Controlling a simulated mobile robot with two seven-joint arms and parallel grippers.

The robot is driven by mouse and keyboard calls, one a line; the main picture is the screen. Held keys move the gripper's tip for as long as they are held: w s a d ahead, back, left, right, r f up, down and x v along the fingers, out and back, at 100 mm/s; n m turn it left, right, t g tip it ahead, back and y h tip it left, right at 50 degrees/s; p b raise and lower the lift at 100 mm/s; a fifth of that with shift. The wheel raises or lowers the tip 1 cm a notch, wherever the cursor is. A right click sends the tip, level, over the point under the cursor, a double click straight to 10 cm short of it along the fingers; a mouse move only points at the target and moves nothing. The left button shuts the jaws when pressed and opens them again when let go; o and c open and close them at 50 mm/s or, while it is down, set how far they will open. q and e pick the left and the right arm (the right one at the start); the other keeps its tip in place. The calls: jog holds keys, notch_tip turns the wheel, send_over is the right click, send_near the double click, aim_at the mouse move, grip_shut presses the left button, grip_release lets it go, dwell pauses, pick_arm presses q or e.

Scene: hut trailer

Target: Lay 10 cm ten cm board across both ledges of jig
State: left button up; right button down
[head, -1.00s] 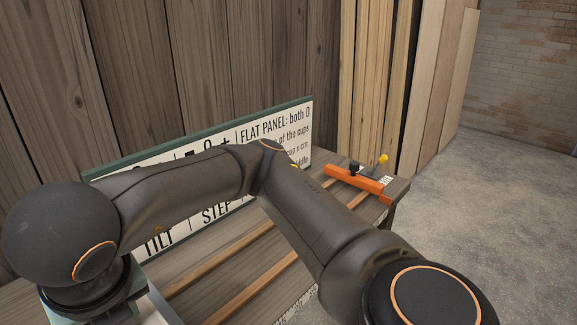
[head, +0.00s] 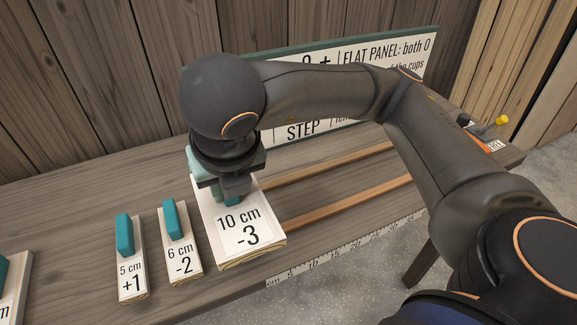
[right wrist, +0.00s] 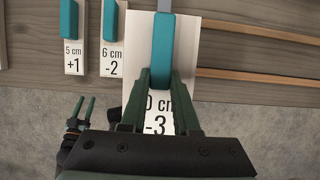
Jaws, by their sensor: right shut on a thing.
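The 10 cm board (head: 262,243) is a white-topped block marked "10 cm -3" with a teal handle (right wrist: 163,48). My right gripper (head: 232,197) is over it, its green fingers shut on the handle in the right wrist view (right wrist: 160,100). I cannot tell whether the board touches the bench. The jig's two ledges look like two parallel wooden strips, a rear one (head: 330,166) and a front one (head: 345,202), running right from beside the board. My left gripper (right wrist: 80,112) shows only in the right wrist view, low on the left, fingers apart and empty.
A 6 cm board (head: 183,255) and a 5 cm board (head: 131,268) stand left of the 10 cm board. A printed sign (head: 300,131) stands behind the ledges. A scale strip (head: 345,248) runs along the bench front. An orange piece (head: 490,143) sits at the right end.

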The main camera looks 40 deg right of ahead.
jog(key=w+d+f+b, duration=0.1)
jog(key=d+f, duration=0.2)
jog(key=w+d+f+b, duration=0.1)
jog(key=w+d+f, duration=0.1)
jog(key=d+f, duration=0.2)
jog(key=w+d+f+b, duration=0.1)
jog(key=w+d+f, duration=0.1)
jog(key=d+f, duration=0.2)
jog(key=shift+f, duration=0.2)
pick_arm(q)
jog(key=shift+w+d+f, duration=0.25)
jog(key=shift+d+f, duration=0.1)
jog(key=shift+f, duration=0.2)
jog(key=shift+w+d+f, duration=0.2)
jog(key=shift+d+f, duration=0.15)
jog(key=shift+f, duration=0.2)
pick_arm(e)
jog(key=shift+w+a+f, duration=0.1)
jog(key=shift+f, duration=0.2)
jog(key=shift+f+b, duration=0.15)
jog(key=shift+b, duration=0.2)
jog(key=c, duration=1.1)
grip_release()
jog(key=shift+f, duration=0.1)
jog(key=o, duration=0.4)
pick_arm(q)
jog(key=shift+f, duration=0.2)
pick_arm(e)
jog(key=shift+o, duration=0.2)
